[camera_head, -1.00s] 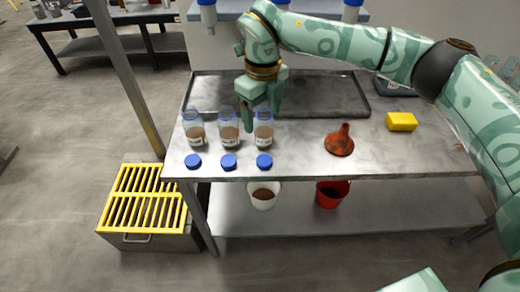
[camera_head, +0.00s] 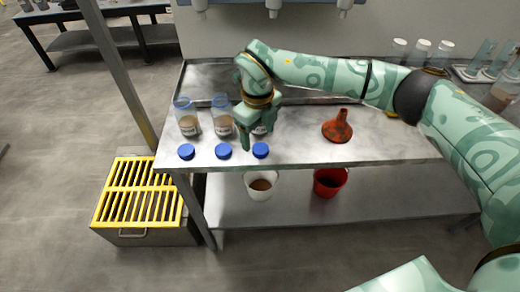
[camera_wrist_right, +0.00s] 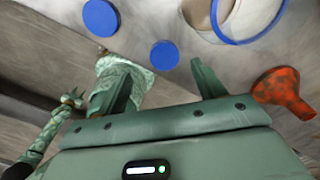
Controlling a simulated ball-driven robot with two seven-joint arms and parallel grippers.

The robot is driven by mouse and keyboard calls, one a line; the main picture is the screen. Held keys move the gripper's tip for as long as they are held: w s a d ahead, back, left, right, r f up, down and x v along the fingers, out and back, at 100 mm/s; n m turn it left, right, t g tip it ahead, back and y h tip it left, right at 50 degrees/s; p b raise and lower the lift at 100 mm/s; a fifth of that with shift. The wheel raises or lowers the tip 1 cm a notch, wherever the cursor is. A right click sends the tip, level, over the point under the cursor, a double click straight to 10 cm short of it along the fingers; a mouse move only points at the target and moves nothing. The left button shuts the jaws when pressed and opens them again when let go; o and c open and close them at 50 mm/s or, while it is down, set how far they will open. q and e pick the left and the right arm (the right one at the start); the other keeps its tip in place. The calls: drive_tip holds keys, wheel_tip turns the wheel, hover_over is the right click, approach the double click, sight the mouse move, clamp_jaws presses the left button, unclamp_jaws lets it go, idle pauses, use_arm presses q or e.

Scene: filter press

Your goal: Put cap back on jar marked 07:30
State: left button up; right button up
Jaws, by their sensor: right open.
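Three blue caps (camera_head: 186,152) (camera_head: 223,151) (camera_head: 260,150) lie in a row along the table's front edge. Behind them stand clear jars with brown contents and blue rims, the left jar (camera_head: 188,122) and middle jar (camera_head: 222,120); the right jar is mostly hidden by my gripper. The labels are too small to read. My right gripper (camera_head: 256,132) is open and empty, pointing down just behind the right cap. In the right wrist view a cap (camera_wrist_right: 164,55) shows between its fingertips and an open jar (camera_wrist_right: 240,18) beyond. My left gripper (camera_wrist_right: 72,98) shows small there, its jaws unclear.
An orange-brown funnel (camera_head: 337,127) stands right of the jars. A shallow metal tray (camera_head: 300,97) lies behind. A white bucket (camera_head: 260,187) and red bucket (camera_head: 330,181) are on the lower shelf. The tabletop (camera_head: 385,150) right of the funnel is clear.

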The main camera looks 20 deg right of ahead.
sight(261, 148)
drive_tip(key=shift+f, duration=0.1)
drive_tip(key=f, duration=0.1)
drive_tip(key=f+b, duration=0.1)
drive_tip(key=f, duration=0.1)
drive_tip(key=f+b, duration=0.1)
drive_tip(key=f, duration=0.1)
drive_tip(key=shift+w+d+f, duration=0.1)
drive_tip(key=shift+d+f, duration=0.05)
drive_tip(key=shift+d, duration=0.2)
drive_tip(key=c, duration=1.1)
